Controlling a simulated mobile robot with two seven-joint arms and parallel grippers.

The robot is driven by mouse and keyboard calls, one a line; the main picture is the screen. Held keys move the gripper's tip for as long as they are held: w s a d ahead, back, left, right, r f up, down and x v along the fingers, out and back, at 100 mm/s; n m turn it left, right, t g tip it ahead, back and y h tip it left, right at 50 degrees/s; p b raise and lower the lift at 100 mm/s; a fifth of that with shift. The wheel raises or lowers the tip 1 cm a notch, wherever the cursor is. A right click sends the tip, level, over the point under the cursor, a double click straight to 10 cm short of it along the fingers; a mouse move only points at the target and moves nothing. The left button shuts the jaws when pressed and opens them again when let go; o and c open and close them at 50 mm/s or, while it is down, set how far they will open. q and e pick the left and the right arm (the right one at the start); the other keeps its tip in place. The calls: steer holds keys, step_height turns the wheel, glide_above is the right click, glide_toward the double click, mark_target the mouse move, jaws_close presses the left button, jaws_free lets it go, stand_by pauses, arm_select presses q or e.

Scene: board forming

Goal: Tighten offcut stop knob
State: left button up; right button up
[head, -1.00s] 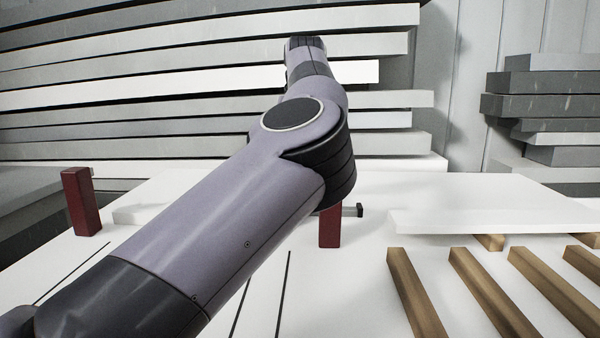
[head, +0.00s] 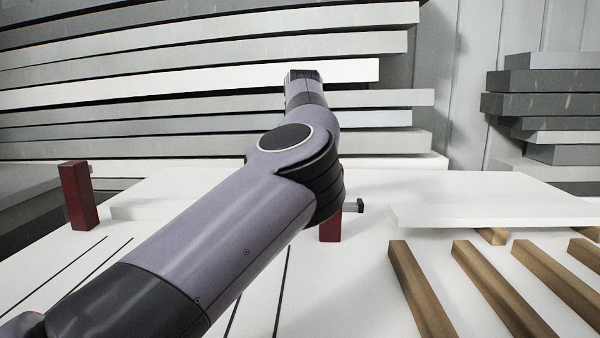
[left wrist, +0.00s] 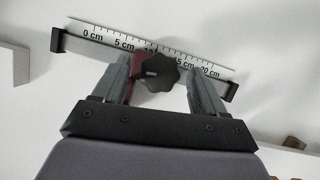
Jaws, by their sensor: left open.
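The dark lobed knob (left wrist: 160,73) shows in the left wrist view, in front of a scale bar (left wrist: 150,48) marked in centimetres. Dark end pieces sit at both ends of the bar. A dark red part (left wrist: 131,69) shows beside the knob, partly behind the left finger. My left gripper (left wrist: 158,67) is open, with one finger on each side of the knob and a visible gap to each. In the head view my left arm hides the knob and gripper. A red post (head: 330,229) and a small dark piece (head: 354,206) show beside the arm. My right gripper is not in view.
Another red post (head: 79,196) stands at the left on the white table (head: 345,300). A white board (head: 480,203) lies at the right, by several wooden strips (head: 419,290). Stacked grey and white boards (head: 200,98) fill the back, with more stacked boards (head: 555,85) at the right.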

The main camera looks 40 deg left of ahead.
arm_select(q)
steer(key=c, duration=1.1)
steer(key=shift+o, duration=0.2)
